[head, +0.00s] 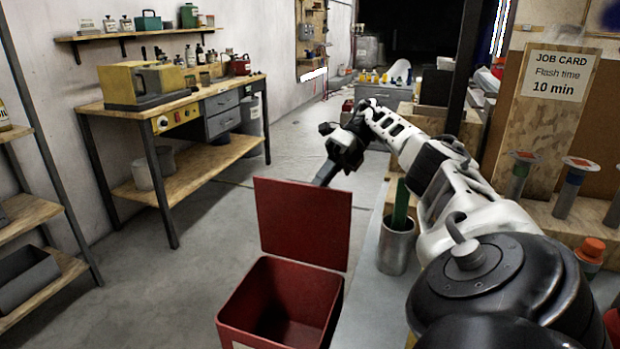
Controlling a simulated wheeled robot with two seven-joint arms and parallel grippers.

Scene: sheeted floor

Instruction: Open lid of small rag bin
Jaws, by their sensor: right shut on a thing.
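The small red rag bin (230,317) stands on the floor at the bottom middle of the head view. Its red lid (300,225) stands up, nearly vertical, at the back of the bin, and the mouth is uncovered. The inside looks empty where I can see it. My right gripper (325,174) is at the lid's top edge, reaching from behind it. It is shut on the lid, though the lid hides the fingertips and the exact contact. My left gripper is not in view.
A metal can (397,246) with a green thing in it stands right of the bin, close to my right arm. A workbench (190,107) stands at the back left, and shelving (30,213) at the far left. The floor (185,285) left of the bin is clear.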

